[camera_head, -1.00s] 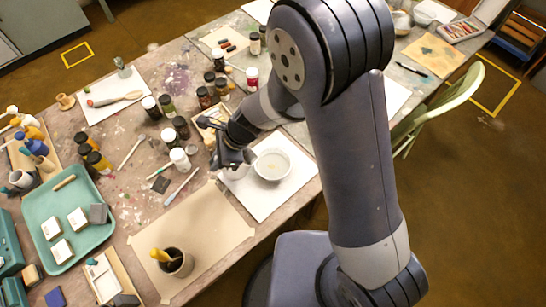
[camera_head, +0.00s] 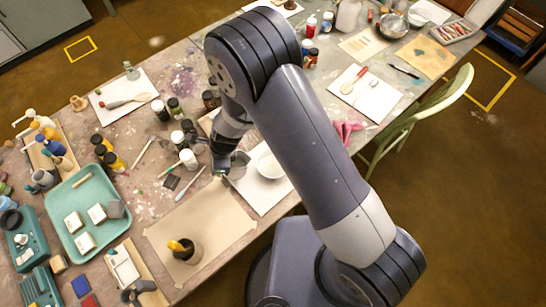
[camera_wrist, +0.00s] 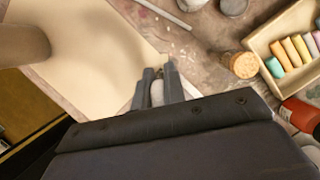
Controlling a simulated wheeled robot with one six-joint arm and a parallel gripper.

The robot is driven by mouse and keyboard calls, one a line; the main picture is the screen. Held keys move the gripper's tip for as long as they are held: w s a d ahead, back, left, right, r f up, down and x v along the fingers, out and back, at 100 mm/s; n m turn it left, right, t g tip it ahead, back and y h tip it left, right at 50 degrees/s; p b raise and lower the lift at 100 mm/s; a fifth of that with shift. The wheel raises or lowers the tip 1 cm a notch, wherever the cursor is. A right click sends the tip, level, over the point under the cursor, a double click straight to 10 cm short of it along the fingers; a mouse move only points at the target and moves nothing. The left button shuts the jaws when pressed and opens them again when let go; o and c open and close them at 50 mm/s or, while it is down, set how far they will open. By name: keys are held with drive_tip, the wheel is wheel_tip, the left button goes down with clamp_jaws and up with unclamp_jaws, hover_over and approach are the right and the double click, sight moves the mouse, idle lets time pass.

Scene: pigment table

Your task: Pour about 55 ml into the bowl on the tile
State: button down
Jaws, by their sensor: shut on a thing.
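The white bowl (camera_head: 267,165) stands on the white tile (camera_head: 266,197) right of my gripper, and my arm partly covers it in the head view. Its contents cannot be made out now. My gripper (camera_head: 221,168) is just left of the bowl, shut on a small greyish vessel (camera_head: 239,163) beside the bowl's left rim. The vessel's tilt and liquid level cannot be told. In the wrist view my fingers (camera_wrist: 157,84) close on a narrow pale part (camera_wrist: 157,93); the rest of the vessel and the bowl are hidden there.
Several small jars, one a white-capped jar (camera_head: 188,158), stand close left of my gripper. A beige sheet (camera_head: 218,215) carries a dark pot (camera_head: 186,251) in front. A green tray (camera_head: 88,212) lies at left. The wrist view shows a corked jar (camera_wrist: 240,65) and a pastel box (camera_wrist: 270,25).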

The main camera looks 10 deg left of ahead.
drive_tip(key=shift+s+a+f+t+h, duration=0.2)
drive_tip(key=shift+a+f+t+h, duration=0.1)
drive_tip(key=shift+a+f+h, duration=0.4)
drive_tip(key=shift+s+a+f+t+h, duration=0.2)
drive_tip(key=shift+a+f+t+h, duration=0.15)
drive_tip(key=shift+f+h, duration=0.5)
drive_tip(key=shift+r+h, duration=0.2)
drive_tip(key=shift+h, duration=0.05)
